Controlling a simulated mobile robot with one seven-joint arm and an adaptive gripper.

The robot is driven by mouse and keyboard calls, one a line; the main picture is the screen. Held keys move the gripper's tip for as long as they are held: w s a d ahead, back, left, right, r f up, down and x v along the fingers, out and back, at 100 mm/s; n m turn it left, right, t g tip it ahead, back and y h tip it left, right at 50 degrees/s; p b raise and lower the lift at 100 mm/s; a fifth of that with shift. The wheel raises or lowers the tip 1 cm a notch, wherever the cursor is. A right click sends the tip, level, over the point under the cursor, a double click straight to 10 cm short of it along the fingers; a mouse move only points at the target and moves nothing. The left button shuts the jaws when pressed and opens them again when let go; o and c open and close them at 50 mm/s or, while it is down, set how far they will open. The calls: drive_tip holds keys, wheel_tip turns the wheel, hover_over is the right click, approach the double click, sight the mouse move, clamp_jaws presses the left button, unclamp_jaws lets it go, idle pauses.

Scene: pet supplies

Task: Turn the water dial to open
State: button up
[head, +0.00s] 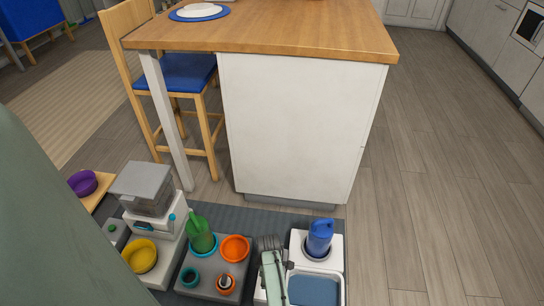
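A white water station (336,252) stands at the bottom right of the group on the floor. A blue bottle (320,236) stands upright in its round holder, and a blue basin (313,291) sits in front. I cannot make out a water dial; my arm covers the station's left side. My gripper (284,264), dark grey on a pale green arm link, is at that left side. It is small and seen from above, so its fingers, any contact and its opening are unclear.
Left of my gripper, a grey block (205,262) holds a green bottle (199,232) and orange bowl (235,248). Further left are a feeder (145,188) and yellow bowl (140,256). A white counter (290,130) stands behind. Floor (430,220) at right is clear.

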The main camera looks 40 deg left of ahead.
wheel_tip(320, 180, down, 8)
drive_tip(key=shift+f+b, duration=0.1)
drive_tip(key=shift+b, duration=0.6)
drive_tip(key=c, duration=1.2)
drive_tip(key=shift+o, duration=0.2)
